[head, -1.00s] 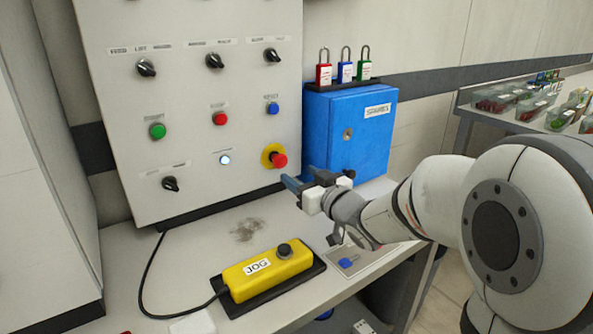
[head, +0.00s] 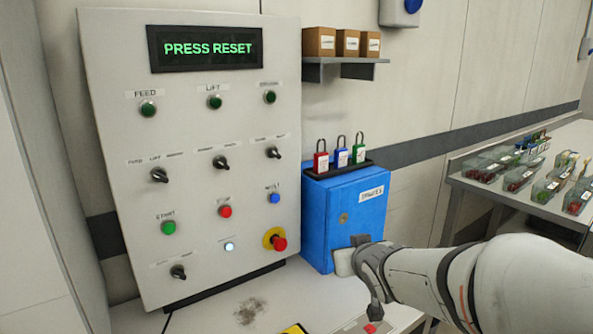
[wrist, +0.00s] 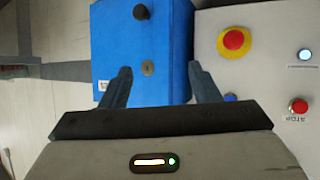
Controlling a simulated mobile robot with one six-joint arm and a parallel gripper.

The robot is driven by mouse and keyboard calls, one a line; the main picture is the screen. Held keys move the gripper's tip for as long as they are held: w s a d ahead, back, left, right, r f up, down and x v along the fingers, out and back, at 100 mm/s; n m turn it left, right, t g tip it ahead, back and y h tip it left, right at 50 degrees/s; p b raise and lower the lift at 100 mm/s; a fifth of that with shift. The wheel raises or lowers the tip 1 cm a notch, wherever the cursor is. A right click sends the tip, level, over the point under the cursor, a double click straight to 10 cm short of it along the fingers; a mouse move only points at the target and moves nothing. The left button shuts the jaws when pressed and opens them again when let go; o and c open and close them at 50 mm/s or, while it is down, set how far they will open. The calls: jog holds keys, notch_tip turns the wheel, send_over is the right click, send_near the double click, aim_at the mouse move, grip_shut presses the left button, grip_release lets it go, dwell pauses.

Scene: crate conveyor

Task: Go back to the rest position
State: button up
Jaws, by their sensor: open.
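My gripper (wrist: 158,85) is open and empty in the wrist view, its two fingers apart in front of the blue cabinet (wrist: 145,35). In the head view the end of my arm is in front of the lower part of the blue cabinet (head: 335,205), and the fingers are mostly hidden there. The control panel (head: 115,110) stands to the left of my arm. Its display (head: 208,48) reads "PRESS RESET". The red emergency button (head: 279,243) on its yellow ring is left of my arm and apart from it.
Red, blue and green padlocks (head: 341,157) stand on top of the cabinet. A shelf (head: 345,62) with three cardboard boxes hangs above. A table (head: 480,190) with several clear bins is at the right. The bench (head: 225,310) is partly visible below the panel.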

jog(key=s+d+r+g+p, duration=0.1)
jog(key=s+r+g+p, duration=0.2)
jog(key=s+p, duration=0.2)
jog(key=s+d+r+m+g+p, duration=0.1)
jog(key=s+r+g+p, duration=0.2)
jog(key=s, duration=0.7)
jog(key=s+d+r+m+g+h+p, duration=0.1)
jog(key=s+r+g+p, duration=0.2)
jog(key=s+p, duration=0.4)
jog(key=shift+s+r+g, duration=0.4)
jog(key=shift+s+r, duration=0.05)
jog(key=shift+r, duration=0.3)
jog(key=shift+c, duration=0.3)
